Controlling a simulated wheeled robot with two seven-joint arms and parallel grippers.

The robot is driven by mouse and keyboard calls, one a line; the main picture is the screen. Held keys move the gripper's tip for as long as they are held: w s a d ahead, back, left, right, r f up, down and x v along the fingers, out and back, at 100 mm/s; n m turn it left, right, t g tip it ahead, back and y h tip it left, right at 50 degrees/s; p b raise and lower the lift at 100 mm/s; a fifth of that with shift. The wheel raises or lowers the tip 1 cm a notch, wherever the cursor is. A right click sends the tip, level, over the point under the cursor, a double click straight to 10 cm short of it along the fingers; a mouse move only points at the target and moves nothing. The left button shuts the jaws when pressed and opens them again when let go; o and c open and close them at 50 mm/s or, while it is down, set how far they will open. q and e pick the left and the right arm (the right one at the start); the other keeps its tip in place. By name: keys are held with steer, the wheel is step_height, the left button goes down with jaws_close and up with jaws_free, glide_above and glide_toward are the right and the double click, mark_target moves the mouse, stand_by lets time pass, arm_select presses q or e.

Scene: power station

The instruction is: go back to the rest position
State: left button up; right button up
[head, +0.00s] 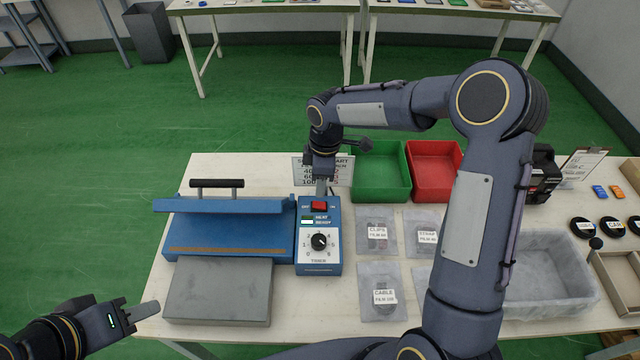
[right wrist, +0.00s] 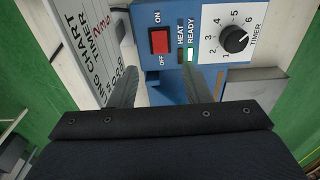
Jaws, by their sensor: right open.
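My right gripper (head: 320,188) is over the top end of the blue control box (head: 319,268), close to its red ON/OFF switch (head: 319,206). In the right wrist view its two fingers (right wrist: 158,85) stand apart with nothing between them, and the red switch (right wrist: 159,41) lies just beyond the tips. I cannot tell whether they touch the box. My left gripper (head: 148,310) is at the lower left, off the table's front left edge. I see it from the side and cannot tell whether its jaws are open; nothing shows in it.
A blue sealer (head: 225,234) with a black handle and a grey block (head: 218,292) stand left of the control box. A green bin (head: 381,172), a red bin (head: 434,171), labelled bags (head: 381,291) and a clear tray (head: 547,268) lie to the right. A chart stands behind the box.

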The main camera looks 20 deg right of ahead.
stand_by(0.4)
steer(key=s+d+r+m+t, duration=0.1)
steer(key=s+d+r+m, duration=0.25)
steer(key=s+r, duration=0.3)
steer(key=s+d+r+m+t, duration=0.1)
steer(key=s+d+r+m, duration=0.2)
steer(key=s+r+m, duration=0.3)
steer(key=s+a+m+t+y, duration=0.1)
steer(key=s+m+t+y, duration=0.2)
steer(key=s+m, duration=0.4)
steer(key=s, duration=0.8)
steer(key=shift+s+a, duration=0.15)
steer(key=shift+a, duration=0.05)
steer(key=shift+f, duration=0.1)
stand_by(0.5)
